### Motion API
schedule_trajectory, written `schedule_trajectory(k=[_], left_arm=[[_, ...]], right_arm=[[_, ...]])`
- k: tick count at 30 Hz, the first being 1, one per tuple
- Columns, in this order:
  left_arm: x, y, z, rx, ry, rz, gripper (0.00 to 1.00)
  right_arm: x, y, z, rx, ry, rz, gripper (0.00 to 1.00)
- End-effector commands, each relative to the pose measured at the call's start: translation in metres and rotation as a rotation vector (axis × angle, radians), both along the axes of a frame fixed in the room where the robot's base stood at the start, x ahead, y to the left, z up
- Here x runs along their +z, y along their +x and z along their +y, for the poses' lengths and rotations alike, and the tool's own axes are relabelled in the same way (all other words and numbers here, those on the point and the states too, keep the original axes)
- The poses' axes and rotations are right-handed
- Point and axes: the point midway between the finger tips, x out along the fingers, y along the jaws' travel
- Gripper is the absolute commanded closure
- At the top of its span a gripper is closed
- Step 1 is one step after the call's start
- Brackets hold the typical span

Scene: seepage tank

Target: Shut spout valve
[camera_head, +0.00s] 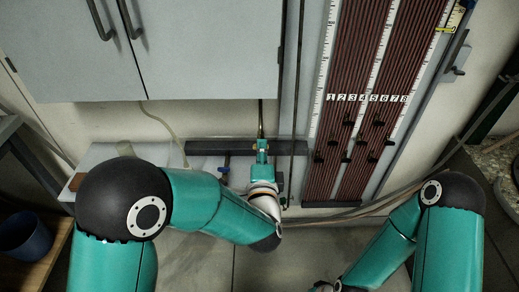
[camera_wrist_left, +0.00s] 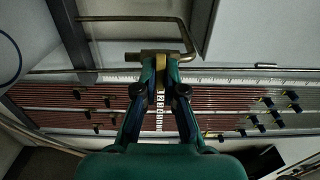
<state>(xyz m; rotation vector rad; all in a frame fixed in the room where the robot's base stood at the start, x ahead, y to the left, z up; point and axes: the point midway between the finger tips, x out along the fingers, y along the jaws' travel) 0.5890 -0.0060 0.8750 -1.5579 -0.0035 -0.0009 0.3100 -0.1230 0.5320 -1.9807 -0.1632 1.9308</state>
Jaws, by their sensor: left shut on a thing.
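The spout valve (camera_wrist_left: 150,56) is a brass fitting on a bent brass pipe, seen at the top centre in the left wrist view. My left gripper (camera_wrist_left: 161,68) has its fingertips closed on the valve's brass part, one finger on each side. In the head view the left gripper (camera_head: 262,150) is at the wall below the cabinet, at the lower end of a thin vertical pipe (camera_head: 261,118). The fingers hide part of the valve, so its handle angle cannot be told. My right arm is folded at lower right; its gripper is out of the picture.
A grey cabinet (camera_head: 205,50) hangs above the left gripper. A manometer board (camera_head: 365,90) with red-brown tubes and black clips stands just right of it. A dark horizontal bar (camera_head: 205,147) and a blue-handled tap (camera_head: 225,166) are close on the left. A blue bucket (camera_head: 25,235) is at far left.

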Motion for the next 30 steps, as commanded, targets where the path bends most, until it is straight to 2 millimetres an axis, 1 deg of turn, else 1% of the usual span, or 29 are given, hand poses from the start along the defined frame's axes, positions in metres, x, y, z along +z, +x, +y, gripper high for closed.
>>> schedule_trajectory(k=[1, 2, 3, 7, 8, 16, 20, 23, 30], left_arm=[[-0.005, -0.002, -0.004, -0.013, 0.008, 0.013, 1.00], [-0.005, -0.002, -0.004, -0.013, 0.008, 0.013, 1.00], [-0.006, -0.002, -0.004, -0.013, 0.008, 0.013, 0.89], [-0.005, -0.002, -0.003, -0.012, 0.007, 0.012, 0.68], [-0.005, -0.002, -0.003, -0.011, 0.006, 0.011, 0.66], [-0.002, -0.001, -0.001, -0.005, 0.003, 0.006, 0.66], [-0.002, -0.008, -0.002, -0.006, 0.003, 0.006, 0.66], [-0.003, -0.020, -0.002, -0.008, 0.004, 0.007, 0.66], [-0.004, -0.058, -0.002, -0.010, 0.005, 0.008, 0.66]], right_arm=[[0.000, 0.000, 0.000, 0.000, 0.000, 0.000, 0.60], [0.000, 0.000, 0.000, 0.000, 0.000, 0.000, 0.60], [0.000, 0.000, 0.000, 0.000, 0.000, 0.000, 0.60], [0.000, 0.000, 0.000, 0.000, 0.000, 0.000, 0.60], [0.000, 0.000, 0.000, 0.000, 0.000, 0.000, 0.60], [0.000, 0.000, 0.000, 0.000, 0.000, 0.000, 0.60], [0.000, 0.000, 0.000, 0.000, 0.000, 0.000, 0.60], [0.000, 0.000, 0.000, 0.000, 0.000, 0.000, 0.60], [0.000, 0.000, 0.000, 0.000, 0.000, 0.000, 0.60]])
